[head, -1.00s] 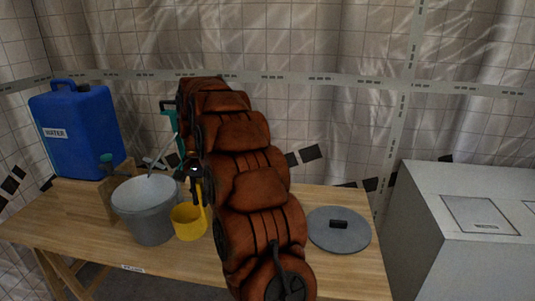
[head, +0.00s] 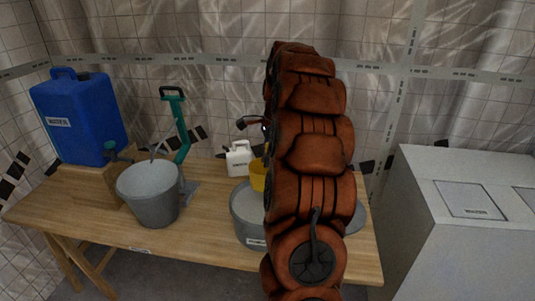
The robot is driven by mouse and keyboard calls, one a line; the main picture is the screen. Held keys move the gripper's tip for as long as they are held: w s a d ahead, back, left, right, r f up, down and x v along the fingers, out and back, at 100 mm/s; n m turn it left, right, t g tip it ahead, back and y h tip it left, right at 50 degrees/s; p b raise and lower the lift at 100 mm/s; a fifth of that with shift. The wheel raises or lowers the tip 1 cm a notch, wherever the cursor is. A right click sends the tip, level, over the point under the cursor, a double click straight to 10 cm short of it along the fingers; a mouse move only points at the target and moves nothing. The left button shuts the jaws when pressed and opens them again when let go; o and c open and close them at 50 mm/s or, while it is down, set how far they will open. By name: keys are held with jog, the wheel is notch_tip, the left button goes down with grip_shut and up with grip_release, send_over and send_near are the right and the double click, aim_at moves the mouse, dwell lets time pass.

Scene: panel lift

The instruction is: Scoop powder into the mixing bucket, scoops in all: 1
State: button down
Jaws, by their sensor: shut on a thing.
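My gripper (head: 264,130) is mostly hidden behind my orange-brown arm; only a dark part shows at the arm's left edge. It is shut on the yellow scoop (head: 257,176), which hangs over the grey powder tub (head: 246,222). My arm covers the right part of scoop and tub, so I cannot see the powder or whether the scoop holds any.
A blue water canister (head: 80,115) stands on a wooden block at the back left. A green-handled stand (head: 181,125), a white jug (head: 239,160) and a grey lid (head: 360,217), partly hidden, are on the table (head: 195,238). Grey cabinets (head: 430,225) stand at right.

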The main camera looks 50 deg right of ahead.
notch_tip(320, 180, down, 16)
jog(key=b, duration=0.5)
dwell(0.7)
jog(key=shift+r, duration=0.15)
dwell(1.0)
notch_tip(320, 180, up, 16)
jog(key=p, duration=0.4)
dwell(1.1)
jog(key=shift+p, duration=0.35)
